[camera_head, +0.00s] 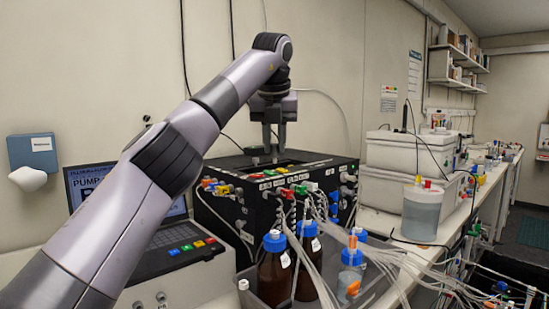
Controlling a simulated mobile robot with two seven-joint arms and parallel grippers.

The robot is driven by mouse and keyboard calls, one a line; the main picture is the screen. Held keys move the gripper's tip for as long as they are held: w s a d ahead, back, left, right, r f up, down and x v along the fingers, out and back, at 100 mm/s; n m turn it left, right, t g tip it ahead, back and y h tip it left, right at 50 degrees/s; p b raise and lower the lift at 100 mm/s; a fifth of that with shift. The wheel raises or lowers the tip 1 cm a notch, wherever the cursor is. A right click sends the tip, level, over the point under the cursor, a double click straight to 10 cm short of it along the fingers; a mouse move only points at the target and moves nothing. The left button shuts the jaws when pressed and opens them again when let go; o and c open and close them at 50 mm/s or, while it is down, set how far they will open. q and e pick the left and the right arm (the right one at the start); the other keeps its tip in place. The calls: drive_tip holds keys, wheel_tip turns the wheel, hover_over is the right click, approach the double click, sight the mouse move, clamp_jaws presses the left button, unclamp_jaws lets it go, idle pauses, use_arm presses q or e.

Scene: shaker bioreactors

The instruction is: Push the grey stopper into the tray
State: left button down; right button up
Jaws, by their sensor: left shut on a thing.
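My left gripper (274,148) points down over the top of the black box (310,171), at the dark opening in its lid. It is shut on a small grey thing that looks to be the grey stopper; the fingers and the distance hide most of it. I cannot tell whether it touches the box. A grey tray (262,301) stands in front of the box and holds brown bottles with blue caps. I cannot tell which part the task calls the tray. My right gripper is not in view.
Coloured connectors and clear tubes crowd the front of the black box. A laptop (90,183) stands at left behind my arm. White bins (398,189) and a clear jug (422,212) stand on the bench at right. The wall is close behind.

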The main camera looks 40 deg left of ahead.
use_arm(q)
drive_tip(key=shift+r, duration=1.1)
